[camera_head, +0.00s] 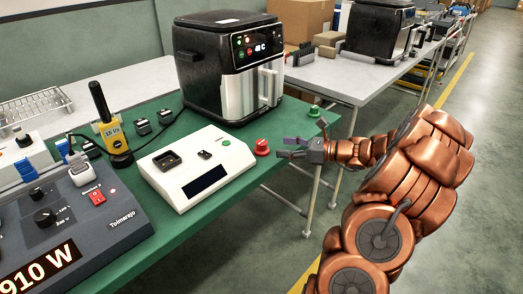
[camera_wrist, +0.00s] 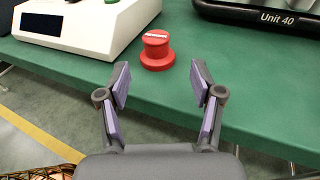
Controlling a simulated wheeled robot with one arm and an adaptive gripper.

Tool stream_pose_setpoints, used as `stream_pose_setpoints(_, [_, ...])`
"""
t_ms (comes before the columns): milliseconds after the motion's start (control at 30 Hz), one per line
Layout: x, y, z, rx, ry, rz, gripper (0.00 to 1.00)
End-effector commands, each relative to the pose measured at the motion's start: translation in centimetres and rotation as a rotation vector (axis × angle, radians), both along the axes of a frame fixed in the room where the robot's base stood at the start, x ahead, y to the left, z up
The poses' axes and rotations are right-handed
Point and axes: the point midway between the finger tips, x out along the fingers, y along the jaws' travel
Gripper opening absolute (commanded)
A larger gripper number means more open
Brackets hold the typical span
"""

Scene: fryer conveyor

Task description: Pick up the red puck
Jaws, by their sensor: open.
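The red puck (camera_head: 261,148) stands upright on the green table (camera_head: 140,200), near its front edge and just right of the white device. In the wrist view the red puck (camera_wrist: 157,50) has a wide base, a narrower top and a pale stripe on top. My gripper (camera_head: 288,149) is to the right of the puck in the head view, pointing at it. In the wrist view my gripper (camera_wrist: 160,85) is open, with nothing between its fingers. The puck is ahead of the fingertips, roughly between them and slightly left of the middle.
A white device (camera_head: 195,165) with a dark screen is beside the puck. An air fryer (camera_head: 230,65) stands behind it, and a green puck (camera_head: 314,111) sits farther back on the table. A grey control box (camera_head: 100,215) is at the left. Open floor lies right of the table.

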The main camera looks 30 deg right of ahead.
Motion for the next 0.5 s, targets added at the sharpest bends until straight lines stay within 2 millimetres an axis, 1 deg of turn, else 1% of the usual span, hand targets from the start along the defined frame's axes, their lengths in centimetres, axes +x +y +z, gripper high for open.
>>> stream_pose_setpoints(33, [0.5,0.5,-0.1,0.000,0.000,0.004,0.66])
stream_pose_setpoints(267, [2.1,1.9,-0.2,-0.001,0.000,0.007,0.66])
stream_pose_setpoints(500, [4.5,3.9,-0.5,-0.001,0.002,0.008,0.66])
